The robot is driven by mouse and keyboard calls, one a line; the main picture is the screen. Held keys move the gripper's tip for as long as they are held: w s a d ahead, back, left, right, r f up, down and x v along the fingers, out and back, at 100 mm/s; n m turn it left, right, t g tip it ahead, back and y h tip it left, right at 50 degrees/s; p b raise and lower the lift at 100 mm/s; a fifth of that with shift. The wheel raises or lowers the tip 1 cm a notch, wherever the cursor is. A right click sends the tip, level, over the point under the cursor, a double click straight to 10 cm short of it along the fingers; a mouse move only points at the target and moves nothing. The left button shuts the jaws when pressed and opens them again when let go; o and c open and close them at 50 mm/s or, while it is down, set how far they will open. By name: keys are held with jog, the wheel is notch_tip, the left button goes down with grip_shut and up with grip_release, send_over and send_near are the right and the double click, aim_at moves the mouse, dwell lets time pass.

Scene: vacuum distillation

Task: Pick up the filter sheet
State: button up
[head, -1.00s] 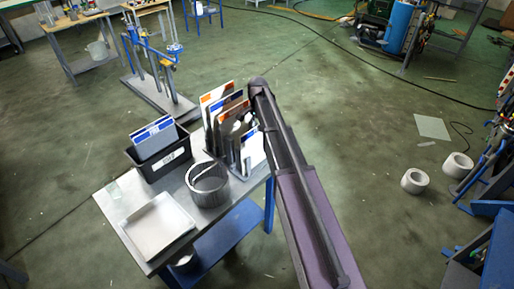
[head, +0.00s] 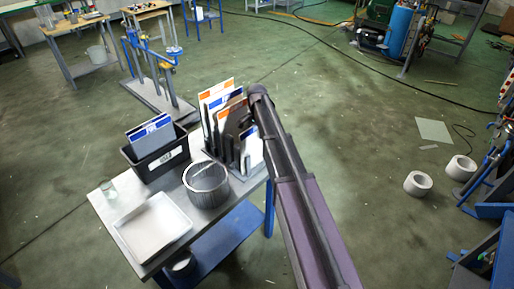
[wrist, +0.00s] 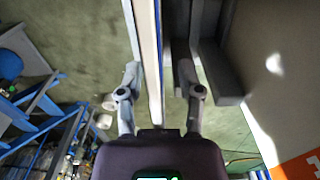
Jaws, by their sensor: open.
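Several upright filter sheets, white with orange or blue bands, stand in a dark rack (head: 222,162) on the table in the head view. In the wrist view one thin sheet (wrist: 149,60), pale with a blue edge, shows nearly edge-on. My gripper (wrist: 160,85) is open, with one finger on each side of this sheet. Gaps show between the fingers and the sheet. In the head view my arm reaches to the right side of the rack, and the gripper's fingers are hidden there.
The table (head: 150,268) also holds a black bin (head: 158,163) with blue-and-white packs, a round mesh basket (head: 207,190), a shallow white tray (head: 152,228) and a small clear glass (head: 109,188). In the wrist view grey rack parts (wrist: 220,70) stand close right of the right finger.

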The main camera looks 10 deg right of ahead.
dwell(0.4)
grip_shut()
jog(key=shift+r, duration=0.1)
notch_tip(320, 180, up, 18)
jog(key=p, duration=1.8)
dwell(0.5)
jog(key=shift+d, duration=0.1)
dwell(0.5)
